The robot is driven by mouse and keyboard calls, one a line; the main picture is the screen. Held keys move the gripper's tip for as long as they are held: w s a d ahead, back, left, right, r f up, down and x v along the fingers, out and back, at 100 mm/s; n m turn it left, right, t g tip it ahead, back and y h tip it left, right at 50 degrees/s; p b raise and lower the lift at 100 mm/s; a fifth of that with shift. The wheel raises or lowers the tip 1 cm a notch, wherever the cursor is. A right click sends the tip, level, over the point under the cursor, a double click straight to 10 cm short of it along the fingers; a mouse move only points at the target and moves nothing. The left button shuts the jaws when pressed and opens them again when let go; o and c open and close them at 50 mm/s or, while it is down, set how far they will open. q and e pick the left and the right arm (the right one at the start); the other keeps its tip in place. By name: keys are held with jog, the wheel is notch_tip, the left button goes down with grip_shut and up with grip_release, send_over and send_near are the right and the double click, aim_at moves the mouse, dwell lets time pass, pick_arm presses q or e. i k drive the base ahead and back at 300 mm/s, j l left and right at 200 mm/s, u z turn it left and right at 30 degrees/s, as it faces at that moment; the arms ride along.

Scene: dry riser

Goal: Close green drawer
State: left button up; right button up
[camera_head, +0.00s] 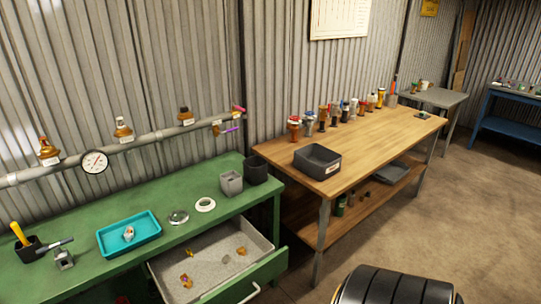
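The green drawer (268,272) is pulled out from under the right part of the green workbench (100,272). Its green front with a light metal handle faces the lower right, and its grey inside holds several small brass-coloured pieces. Neither of my grippers is in view, so nothing of mine is seen touching the drawer. A dark ribbed rounded shape (385,287) fills the bottom edge to the right of the drawer, and I cannot tell what it is.
On the green bench stand a teal tray (112,245), a gauge-bearing pipe (140,143) behind, and two small bins. A wooden table (380,140) with a dark grey box (318,160) and several valves stands to the right. Brown floor (440,225) is clear at right.

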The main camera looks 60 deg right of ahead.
aim_at(214, 282)
jog(key=z, duration=1.25)
jog(key=j, duration=0.1)
